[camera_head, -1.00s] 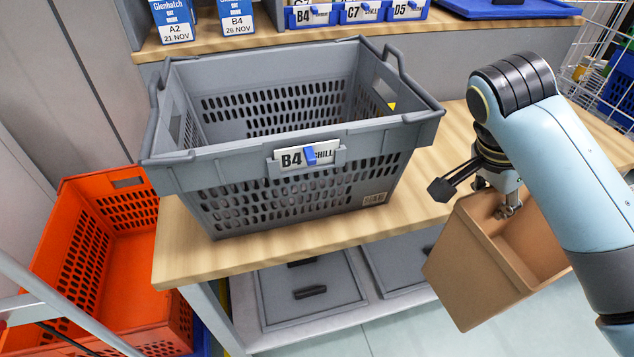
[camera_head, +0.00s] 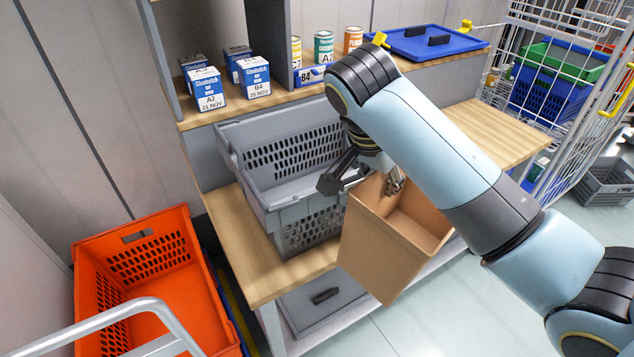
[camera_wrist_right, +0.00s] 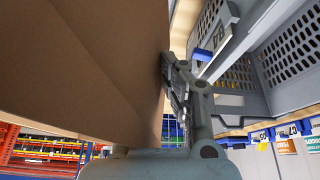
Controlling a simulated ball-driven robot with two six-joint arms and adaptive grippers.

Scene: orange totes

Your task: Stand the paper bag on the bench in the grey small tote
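The brown paper bag (camera_head: 385,245) hangs tilted in the air, its open top facing up and to the right. My right gripper (camera_head: 376,183) is shut on the bag's rim wall, with one finger inside the bag. In the right wrist view the bag (camera_wrist_right: 85,60) fills the left side and the fingers (camera_wrist_right: 175,85) press against its wall. The grey small tote (camera_head: 295,200) stands on the bench behind and left of the bag, which hides its right front. The tote (camera_wrist_right: 285,65) also shows at right in the right wrist view. My left gripper is out of view.
An orange tote (camera_head: 150,265) stands on the floor at left. The wooden bench (camera_head: 265,270) has free room at right. A shelf behind holds blue boxes (camera_head: 209,90), tins (camera_head: 323,47) and a blue lid (camera_head: 430,42). A wire cage trolley (camera_head: 560,90) stands at right.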

